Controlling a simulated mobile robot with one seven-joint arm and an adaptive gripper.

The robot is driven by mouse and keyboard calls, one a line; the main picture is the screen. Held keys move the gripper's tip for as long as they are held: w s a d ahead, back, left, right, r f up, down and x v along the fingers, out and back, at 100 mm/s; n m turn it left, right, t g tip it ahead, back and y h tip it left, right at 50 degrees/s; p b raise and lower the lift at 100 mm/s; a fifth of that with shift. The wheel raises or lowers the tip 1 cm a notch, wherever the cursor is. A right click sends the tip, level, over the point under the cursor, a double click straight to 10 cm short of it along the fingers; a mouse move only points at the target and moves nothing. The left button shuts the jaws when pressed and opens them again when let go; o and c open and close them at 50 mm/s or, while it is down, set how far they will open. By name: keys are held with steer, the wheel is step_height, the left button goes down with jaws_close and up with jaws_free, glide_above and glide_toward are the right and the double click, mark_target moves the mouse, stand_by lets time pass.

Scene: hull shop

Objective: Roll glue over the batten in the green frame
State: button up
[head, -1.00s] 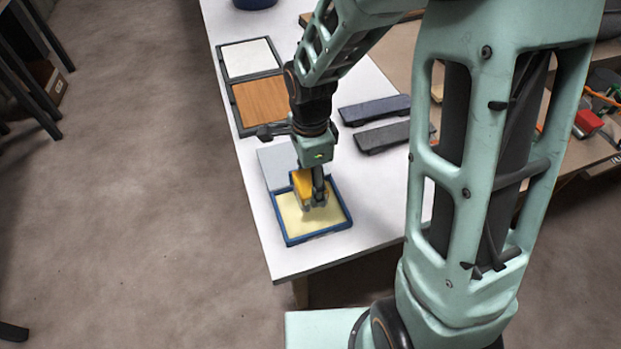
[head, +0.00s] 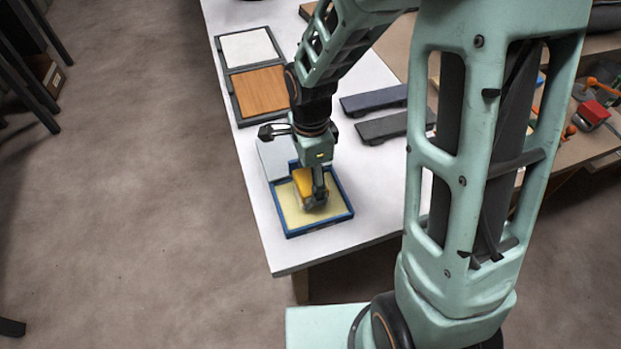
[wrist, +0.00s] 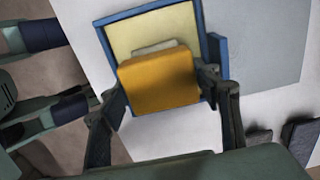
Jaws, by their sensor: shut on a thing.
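My gripper (head: 312,197) is shut on an orange-yellow block-shaped tool (head: 304,182) with a paler part at its far edge. In the wrist view, the fingers of my gripper (wrist: 160,86) grip the tool (wrist: 158,80) from both sides. The tool is over a blue-rimmed tray (head: 318,229) with a pale yellow bed; the blue rim also shows in the wrist view (wrist: 218,50). I cannot tell whether the tool touches the bed. Two dark-looking frames lie farther back, one around a wood-brown panel (head: 262,92), one around a white panel (head: 248,46). Neither frame clearly looks green.
A light grey plate (head: 277,158) lies just behind the tray. Two dark ramp-like pieces (head: 374,101) (head: 388,127) lie to the right on the white table (head: 262,226). A brown bench on the right holds a red object (head: 593,112). The floor at left is mostly clear.

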steer(key=shift+f+b, duration=0.6)
steer(key=shift+b, duration=0.05)
stand_by(1.7)
steer(key=shift+r+p, duration=2.55)
steer(key=shift+r, duration=1.05)
steer(key=shift+w+d+r+n+p, duration=0.35)
steer(key=shift+r+n+p, duration=0.05)
steer(key=shift+n, duration=0.1)
steer(key=w+d+r+n+p, duration=0.6)
steer(key=d+n, duration=0.4)
steer(key=n, duration=0.3)
steer(key=shift+w+d+r+n+p, duration=0.2)
steer(key=shift+r+n+p, duration=0.2)
steer(key=shift+r+p, duration=0.5)
